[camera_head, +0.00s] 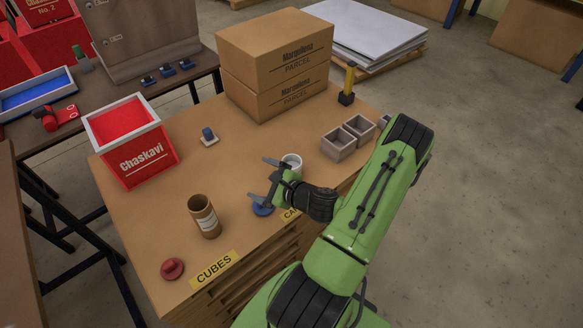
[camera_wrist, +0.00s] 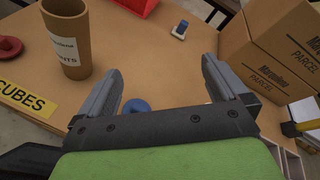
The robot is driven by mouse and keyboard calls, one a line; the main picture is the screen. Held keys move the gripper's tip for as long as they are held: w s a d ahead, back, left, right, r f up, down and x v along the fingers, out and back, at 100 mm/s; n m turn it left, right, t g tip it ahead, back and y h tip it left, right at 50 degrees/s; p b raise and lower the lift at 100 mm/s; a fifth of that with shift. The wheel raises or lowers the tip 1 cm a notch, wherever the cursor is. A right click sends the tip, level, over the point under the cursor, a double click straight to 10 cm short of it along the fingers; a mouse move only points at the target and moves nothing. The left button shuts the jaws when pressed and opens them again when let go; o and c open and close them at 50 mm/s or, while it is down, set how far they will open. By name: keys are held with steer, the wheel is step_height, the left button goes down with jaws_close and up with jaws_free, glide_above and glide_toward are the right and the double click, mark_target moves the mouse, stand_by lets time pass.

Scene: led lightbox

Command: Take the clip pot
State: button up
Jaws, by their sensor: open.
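A blue disc (camera_head: 262,209) lies below my gripper. A red knob-like piece (camera_head: 172,269) lies near the front edge. A red Chaskavi bin (camera_head: 147,160), stacked parcels (camera_head: 270,85), small grey boxes (camera_head: 338,145) and a blue-and-white piece (camera_head: 209,137) stand around. The worktop's middle left is clear.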

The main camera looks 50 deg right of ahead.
steer(key=s+d+f+m+g+h+p, duration=0.1)
steer(key=s+d+f+m+h, duration=0.3)
steer(key=m, duration=0.3)
steer(key=s+d+f+m+g+h, duration=0.2)
steer(key=s+d+m+h, duration=0.15)
steer(key=s+m, duration=0.25)
steer(key=b, duration=0.5)
glide_toward(289, 158)
steer(key=x, duration=0.4)
steer(key=shift+w+d+f, duration=0.15)
steer(key=shift+f, duration=0.05)
jaws_close()
